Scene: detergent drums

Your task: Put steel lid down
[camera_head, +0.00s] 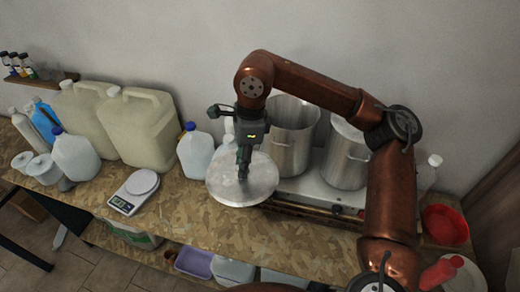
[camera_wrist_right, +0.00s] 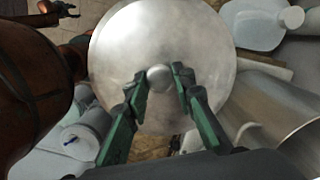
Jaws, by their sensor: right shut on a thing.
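The round steel lid (camera_head: 228,191) hangs from my right gripper (camera_head: 243,174), in front of the steel pots and over the front part of the bench. In the right wrist view the lid (camera_wrist_right: 125,50) fills the upper middle, and the two green fingers of the right gripper (camera_wrist_right: 162,76) are shut on its central knob. The left steel pot (camera_head: 293,150) is open at the top and stands behind the lid. The right steel pot (camera_head: 342,165) is partly hidden by my right arm. A dark gripper-like part of mine shows small at the top left of the wrist view; its jaws are unclear.
A white kitchen scale (camera_head: 135,190) stands on the chipboard bench (camera_head: 185,225), left of the lid, with bare board between them. Large jugs (camera_head: 145,132) and a blue-capped bottle (camera_head: 195,153) line the back. A red bowl (camera_head: 445,225) is at the right.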

